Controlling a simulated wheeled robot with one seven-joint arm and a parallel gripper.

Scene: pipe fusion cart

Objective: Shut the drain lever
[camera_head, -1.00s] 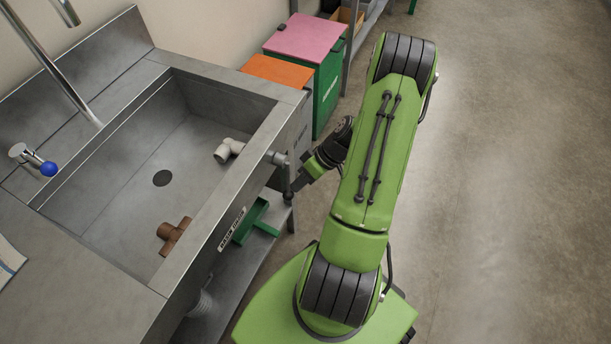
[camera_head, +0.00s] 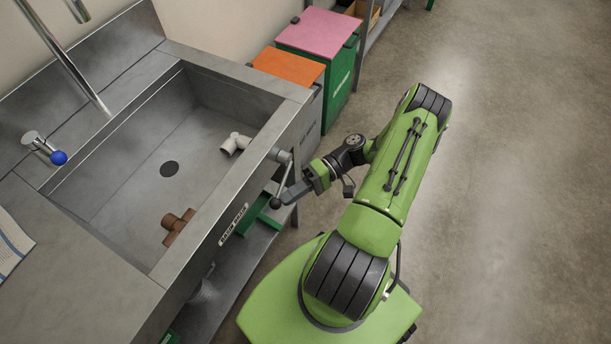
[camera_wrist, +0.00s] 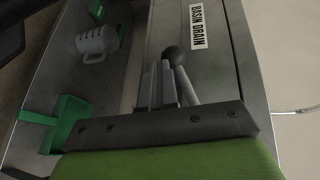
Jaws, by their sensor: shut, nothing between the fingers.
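The drain lever (camera_head: 284,178) is a grey rod with a dark ball end on the sink's front face. It hangs down from its pivot, tilted slightly left in the head view. The wrist view shows the dark ball (camera_wrist: 176,56) near the BASIN DRAIN label (camera_wrist: 198,28), with the rod (camera_wrist: 189,86) running under my gripper's dark edge. My gripper (camera_head: 291,194) is shut and empty, its fingertips close beside the lever. In the wrist view, my finger pair (camera_wrist: 157,84) lies just left of the rod; whether they touch cannot be told.
The steel sink basin (camera_head: 135,185) holds a brown pipe tee (camera_head: 178,226) and a white elbow (camera_head: 235,143). A blue-knobbed tap handle (camera_head: 58,157) stands behind. A green tray (camera_head: 255,215) sits on the lower shelf.

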